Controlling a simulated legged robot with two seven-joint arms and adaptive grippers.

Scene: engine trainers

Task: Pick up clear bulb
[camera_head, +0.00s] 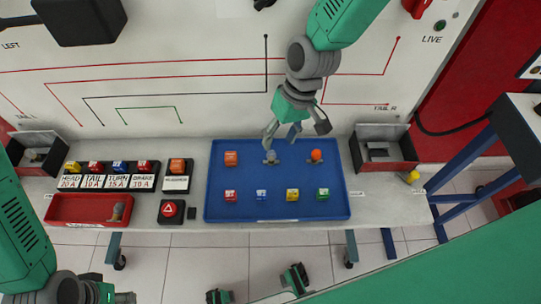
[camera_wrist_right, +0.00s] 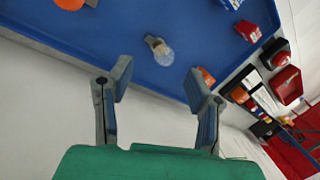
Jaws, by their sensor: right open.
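The clear bulb (camera_head: 271,156) lies in the top middle of the blue tray (camera_head: 262,208), and it also shows in the right wrist view (camera_wrist_right: 163,52) with its grey base and clear glass. My right gripper (camera_head: 296,130) is open and empty, and its fingers are spread near the bulb. In the right wrist view my right gripper (camera_wrist_right: 158,82) has its fingertips apart, with the bulb beyond them and roughly centred between them. The bulb is not held. My left arm is at the lower left of the head view, and its gripper (camera_head: 122,297) is only partly visible at the bottom edge.

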